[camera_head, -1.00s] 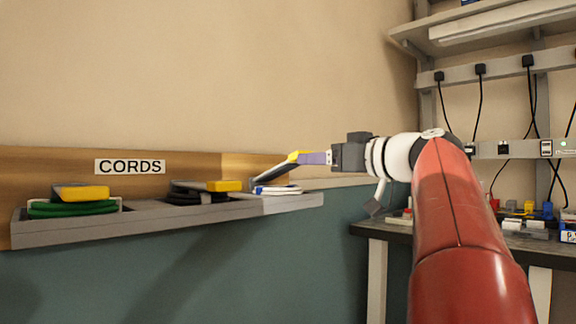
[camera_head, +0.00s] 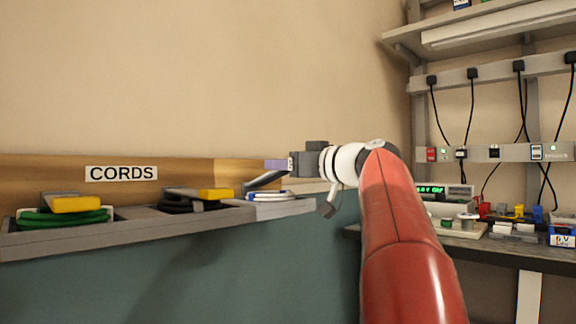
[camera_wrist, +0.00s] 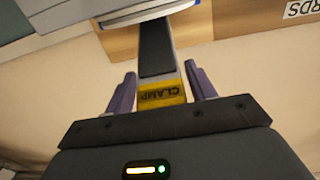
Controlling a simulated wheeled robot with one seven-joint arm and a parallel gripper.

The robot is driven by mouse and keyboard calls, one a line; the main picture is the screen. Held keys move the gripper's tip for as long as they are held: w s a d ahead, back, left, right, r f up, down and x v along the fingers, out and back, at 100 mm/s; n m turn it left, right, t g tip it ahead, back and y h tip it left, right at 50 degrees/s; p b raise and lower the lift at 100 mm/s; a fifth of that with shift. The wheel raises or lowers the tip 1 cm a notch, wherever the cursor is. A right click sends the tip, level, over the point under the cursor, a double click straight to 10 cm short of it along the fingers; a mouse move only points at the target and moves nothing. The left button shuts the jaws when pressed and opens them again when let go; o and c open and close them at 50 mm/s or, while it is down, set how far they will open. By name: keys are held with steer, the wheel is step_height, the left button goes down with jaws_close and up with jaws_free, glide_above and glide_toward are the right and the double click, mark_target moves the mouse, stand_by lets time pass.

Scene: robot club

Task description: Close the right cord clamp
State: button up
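The right cord clamp is a dark grey lever (camera_head: 264,180) that slants up to the right above a white and blue cord coil (camera_head: 270,196) on the shelf's right end. In the wrist view the lever (camera_wrist: 156,50) runs from the coil (camera_wrist: 150,14) to a yellow tab (camera_wrist: 162,95) marked CLAMP. My gripper (camera_head: 277,165) is at the raised end of the lever. In the wrist view its two purple fingers (camera_wrist: 160,72) stand either side of the tab, with small gaps, so it is open around it. The fingers hide the tab in the head view.
The grey shelf (camera_head: 150,228) under the CORDS sign (camera_head: 121,173) also holds two clamps with yellow tabs lying low over a green coil (camera_head: 62,217) and a black coil (camera_head: 185,205). A workbench (camera_head: 500,250) with small parts stands at the right.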

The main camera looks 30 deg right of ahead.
mark_target(292, 206)
steer(key=c, duration=1.1)
steer(key=f+b, duration=0.1)
steer(key=b, duration=0.3)
steer(key=f+t+b, duration=0.1)
steer(key=b, duration=0.1)
steer(key=shift+s+d+f, duration=0.15)
steer(key=shift+s+f, duration=0.1)
steer(key=shift+f, duration=0.1)
steer(key=f+b, duration=0.2)
steer(key=b, duration=0.1)
steer(key=shift+s+d+f, duration=0.1)
steer(key=shift+s+f, duration=0.05)
steer(key=shift+s, duration=0.05)
steer(key=o, duration=1.4)
steer(key=v, duration=0.7)
steer(key=shift+s+b, duration=0.4)
steer(key=shift+b, duration=0.05)
